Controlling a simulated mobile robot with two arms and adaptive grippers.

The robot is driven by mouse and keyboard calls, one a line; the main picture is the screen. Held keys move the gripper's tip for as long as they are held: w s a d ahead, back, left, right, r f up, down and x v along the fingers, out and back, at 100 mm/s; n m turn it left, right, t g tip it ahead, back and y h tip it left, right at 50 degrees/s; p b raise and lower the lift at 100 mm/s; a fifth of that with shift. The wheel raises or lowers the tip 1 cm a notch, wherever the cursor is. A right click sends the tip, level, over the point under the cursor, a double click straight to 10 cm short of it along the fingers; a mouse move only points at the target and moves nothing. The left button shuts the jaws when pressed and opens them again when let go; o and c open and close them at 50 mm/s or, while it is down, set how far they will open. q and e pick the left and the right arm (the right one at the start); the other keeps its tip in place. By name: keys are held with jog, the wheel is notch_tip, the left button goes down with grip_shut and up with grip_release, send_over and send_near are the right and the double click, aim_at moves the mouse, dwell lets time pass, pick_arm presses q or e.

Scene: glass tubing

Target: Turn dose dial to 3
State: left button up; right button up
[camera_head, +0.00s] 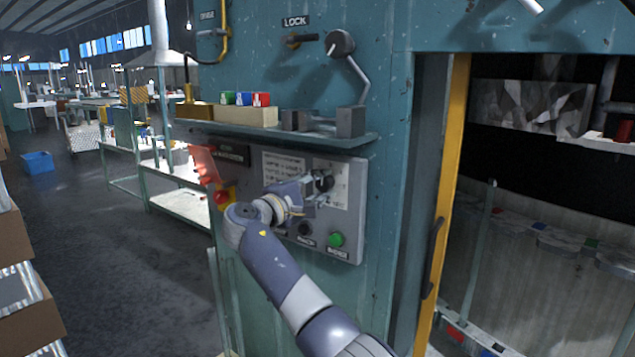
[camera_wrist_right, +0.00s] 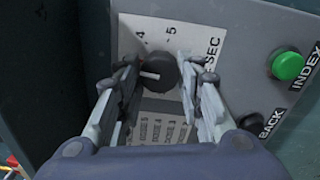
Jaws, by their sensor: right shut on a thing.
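The dose dial is a black round knob (camera_wrist_right: 157,73) on a white scale plate, and it also shows in the head view (camera_head: 326,180) on the grey control panel (camera_head: 345,243). In the right wrist view the numbers 4 and 5 show above the knob. Its white pointer mark points to the left in that view. The number it points at is hidden behind a finger. My right gripper (camera_wrist_right: 155,75) is shut on the knob, with one finger on each side, and it also shows in the head view (camera_head: 312,187). My left gripper is not in view.
The panel carries a green INDEX button (camera_head: 336,240), a black BACK button (camera_head: 305,230) and a red knob (camera_head: 222,197) beside a raised red cover (camera_head: 205,165). A shelf (camera_head: 290,133) with coloured blocks (camera_head: 245,99) juts out above. A yellow-edged opening (camera_head: 455,130) is at the right.

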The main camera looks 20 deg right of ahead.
jog(key=shift+d+r+n, duration=0.15)
jog(key=shift+r+n, duration=0.05)
jog(key=shift+n, duration=0.3)
jog(key=o, duration=1)
jog(key=shift+o, duration=0.3)
jog(key=shift+w+d+f, duration=0.1)
jog(key=shift+d+f, duration=0.05)
jog(key=shift+f, duration=0.05)
jog(key=shift+a, duration=0.3)
jog(key=v, duration=1.1)
jog(key=shift+s, duration=0.3)
jog(key=shift+a, duration=0.1)
